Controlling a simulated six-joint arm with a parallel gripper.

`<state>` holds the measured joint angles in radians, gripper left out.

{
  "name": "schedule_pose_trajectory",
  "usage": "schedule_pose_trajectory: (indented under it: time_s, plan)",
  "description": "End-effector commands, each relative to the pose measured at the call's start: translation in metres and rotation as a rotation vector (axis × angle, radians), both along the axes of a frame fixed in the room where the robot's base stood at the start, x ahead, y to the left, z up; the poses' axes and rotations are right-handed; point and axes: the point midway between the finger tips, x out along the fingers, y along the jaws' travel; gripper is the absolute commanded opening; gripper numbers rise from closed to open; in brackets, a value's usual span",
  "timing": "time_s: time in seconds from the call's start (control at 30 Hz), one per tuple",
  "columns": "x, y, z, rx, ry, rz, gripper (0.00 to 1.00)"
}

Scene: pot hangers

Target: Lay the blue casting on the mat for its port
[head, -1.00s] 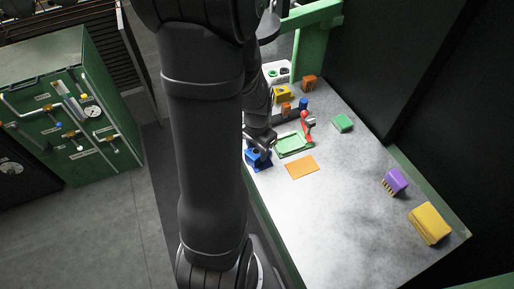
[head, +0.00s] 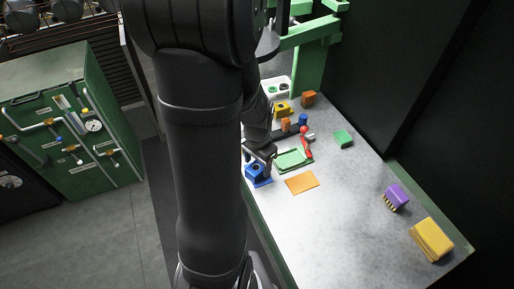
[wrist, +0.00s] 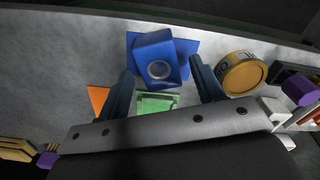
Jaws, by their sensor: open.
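The blue casting (head: 255,171) is a block with a round port, standing at the left edge of the bench; the port faces up toward the wrist camera (wrist: 158,70). It sits on or against a flat blue piece (wrist: 187,47), probably a mat, partly hidden beneath it. An orange mat (head: 301,183) lies bare to its right. In the head view my arm hides part of this area.
A red-topped item (head: 306,143) stands beside the green tray. A green block (head: 343,138), purple piece (head: 396,197) and yellow block (head: 432,239) lie on the right. A gold round part (wrist: 243,74) is close beside the right finger. The bench's front middle is clear.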

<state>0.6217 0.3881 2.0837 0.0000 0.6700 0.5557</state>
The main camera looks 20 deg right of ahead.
Motion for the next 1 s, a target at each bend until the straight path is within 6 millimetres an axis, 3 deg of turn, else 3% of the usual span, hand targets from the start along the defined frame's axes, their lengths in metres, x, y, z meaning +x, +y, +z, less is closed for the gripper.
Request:
schedule_pose_trajectory:
  time_s: [0.4, 0.6, 1.0]
  plan:
    - [0.001, 0.000, 0.075, -0.003, -0.005, 0.000, 0.61]
    - [0.000, 0.000, 0.101, -0.002, -0.003, 0.000, 0.61]
    - [0.000, 0.000, 0.111, 0.000, 0.000, 0.000, 0.61]
